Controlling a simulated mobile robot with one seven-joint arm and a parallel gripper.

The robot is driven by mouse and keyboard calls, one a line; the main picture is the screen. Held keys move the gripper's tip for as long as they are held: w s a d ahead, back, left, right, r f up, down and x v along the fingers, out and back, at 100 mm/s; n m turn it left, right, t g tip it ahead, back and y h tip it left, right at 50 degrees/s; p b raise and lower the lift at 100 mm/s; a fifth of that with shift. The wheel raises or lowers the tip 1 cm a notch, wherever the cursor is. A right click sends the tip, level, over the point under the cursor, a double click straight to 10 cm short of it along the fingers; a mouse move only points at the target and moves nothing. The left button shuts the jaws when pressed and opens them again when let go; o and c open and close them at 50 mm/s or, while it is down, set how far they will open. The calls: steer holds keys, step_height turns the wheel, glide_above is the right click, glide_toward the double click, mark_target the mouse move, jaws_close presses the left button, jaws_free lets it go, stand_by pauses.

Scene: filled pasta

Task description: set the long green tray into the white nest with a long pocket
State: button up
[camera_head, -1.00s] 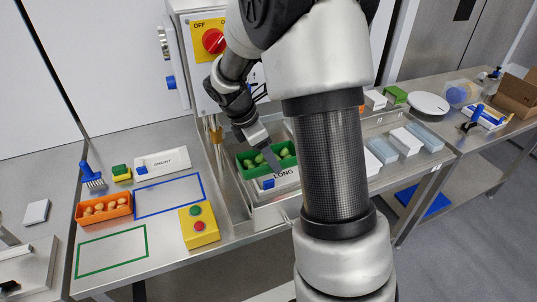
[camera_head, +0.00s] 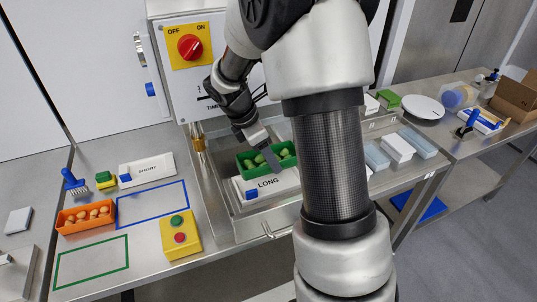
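The long green tray (camera_head: 246,164) holds several green filled-pasta pieces and sits in the middle of the head view. My gripper (camera_head: 271,160) reaches down into it from the upper left and appears shut on the tray; the fingertips are partly hidden. The white nest (camera_head: 285,184) marked LONG, with a blue tab at its left end, lies just in front of and below the tray in the picture. The tray overlaps its back part, so the pocket is hidden. I cannot tell whether the tray touches the nest.
A white SHORT nest (camera_head: 150,171), an orange tray (camera_head: 87,217) of pasta and a yellow button box (camera_head: 180,236) stand on the left bench. A control box (camera_head: 188,65) rises behind. White and grey-blue blocks (camera_head: 397,147) lie to the right. My arm hides the middle right.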

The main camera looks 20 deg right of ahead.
steer(key=shift+r, duration=0.1)
steer(key=b, duration=0.3)
glide_above(274, 182)
steer(key=a, duration=0.2)
steer(key=shift+w+d+f, duration=0.1)
steer(key=shift+f, duration=1.1)
steer(key=shift+w+d+f, duration=0.1)
steer(key=shift+f, duration=1.05)
steer(key=shift+f, duration=0.5)
steer(key=shift+f, duration=0.4)
steer(key=shift+f, duration=0.15)
steer(key=shift+s+f, duration=0.15)
steer(key=shift+f, duration=0.2)
